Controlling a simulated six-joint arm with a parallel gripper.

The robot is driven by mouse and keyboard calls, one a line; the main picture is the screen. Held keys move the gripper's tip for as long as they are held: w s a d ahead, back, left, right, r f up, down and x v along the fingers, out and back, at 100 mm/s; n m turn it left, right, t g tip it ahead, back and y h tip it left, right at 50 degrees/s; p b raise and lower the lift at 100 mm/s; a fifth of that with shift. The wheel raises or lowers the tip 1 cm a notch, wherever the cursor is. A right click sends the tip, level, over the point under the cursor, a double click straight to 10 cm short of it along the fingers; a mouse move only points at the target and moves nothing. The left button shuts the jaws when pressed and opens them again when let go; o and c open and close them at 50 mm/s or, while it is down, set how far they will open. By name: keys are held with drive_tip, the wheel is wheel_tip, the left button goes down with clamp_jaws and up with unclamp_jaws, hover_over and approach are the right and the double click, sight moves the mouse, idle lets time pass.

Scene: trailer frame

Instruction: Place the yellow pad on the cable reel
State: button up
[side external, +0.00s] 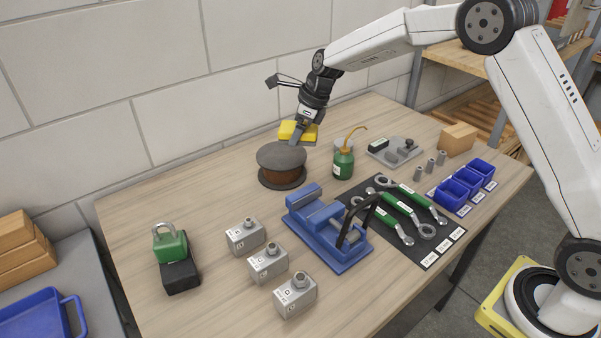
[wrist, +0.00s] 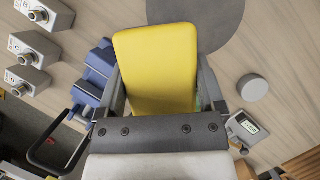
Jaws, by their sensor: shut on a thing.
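The yellow pad (side external: 291,129) is held in my gripper (side external: 297,137) just above the cable reel, toward its back right side. In the wrist view the pad (wrist: 156,68) fills the space between the two fingers of my gripper (wrist: 160,85). The cable reel (side external: 281,156) stands upright on the bench, with a dark grey round top and a brown core. In the wrist view the reel's grey top (wrist: 215,22) shows partly behind the pad, which hides some of it. I cannot tell whether pad and reel touch.
A green oil can (side external: 343,163) stands close to the right of the reel. A blue vise (side external: 325,225) is in front. Wrenches lie on a dark mat (side external: 427,246). Several grey boxes (side external: 268,264) and a green padlock (side external: 170,246) stand at the front left. The bench left of the reel is clear.

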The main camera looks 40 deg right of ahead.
hover_over(283, 159)
drive_tip(key=s, duration=0.1)
drive_tip(key=shift+s+d+f, duration=0.1)
drive_tip(key=shift+d+f, duration=0.05)
drive_tip(key=shift+f, duration=1)
drive_tip(key=shift+s+d+f, duration=0.1)
drive_tip(key=shift+d+f, duration=0.05)
drive_tip(key=shift+f, duration=1)
drive_tip(key=shift+w+f, duration=0.1)
drive_tip(key=shift+f, duration=0.05)
drive_tip(key=shift+w+f, duration=0.1)
drive_tip(key=shift+f, duration=1.6)
drive_tip(key=shift+f, duration=0.15)
drive_tip(key=o, duration=1)
drive_tip(key=shift+c, duration=0.2)
drive_tip(key=shift+v, duration=6.1)
